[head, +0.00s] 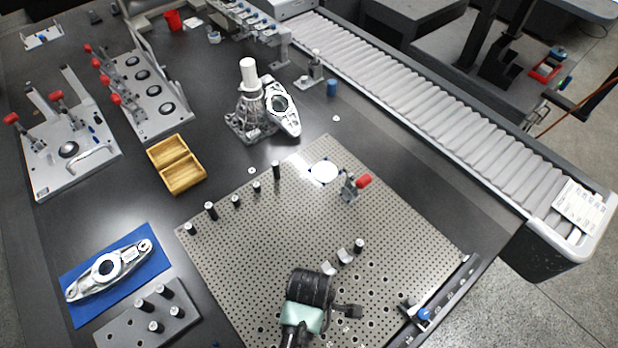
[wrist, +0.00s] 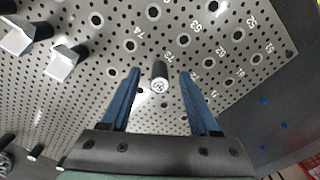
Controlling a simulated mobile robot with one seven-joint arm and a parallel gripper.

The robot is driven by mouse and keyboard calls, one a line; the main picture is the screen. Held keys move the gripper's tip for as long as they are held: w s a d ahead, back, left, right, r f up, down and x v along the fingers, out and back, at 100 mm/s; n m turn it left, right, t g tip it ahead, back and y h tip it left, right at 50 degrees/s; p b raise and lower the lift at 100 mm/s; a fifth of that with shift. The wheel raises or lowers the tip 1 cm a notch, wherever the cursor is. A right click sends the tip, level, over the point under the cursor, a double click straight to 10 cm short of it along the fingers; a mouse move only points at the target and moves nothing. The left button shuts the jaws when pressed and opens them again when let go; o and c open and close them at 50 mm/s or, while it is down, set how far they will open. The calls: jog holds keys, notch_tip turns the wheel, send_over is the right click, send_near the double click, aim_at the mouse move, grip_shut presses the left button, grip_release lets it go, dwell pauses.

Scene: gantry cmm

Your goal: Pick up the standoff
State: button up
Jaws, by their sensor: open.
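A black standoff (wrist: 159,70) with a bright screw-like end shows in the wrist view, between the two blue fingers of my gripper (wrist: 160,74). The fingers are open, with a gap on each side of it; I cannot tell how far above or short of it they are. My arm is at bottom centre of that view, with the fingertips not clearly visible.
Several other black standoffs (head: 211,210) stand along the plate's upper-left side. A red-handled clamp (head: 363,181) is on the plate above the lone standoff. A blue-knobbed slide (head: 424,313) lies at the lower-right edge. The plate's middle is largely clear.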

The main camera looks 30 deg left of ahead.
jog(key=shift+f, duration=0.55)
grip_shut()
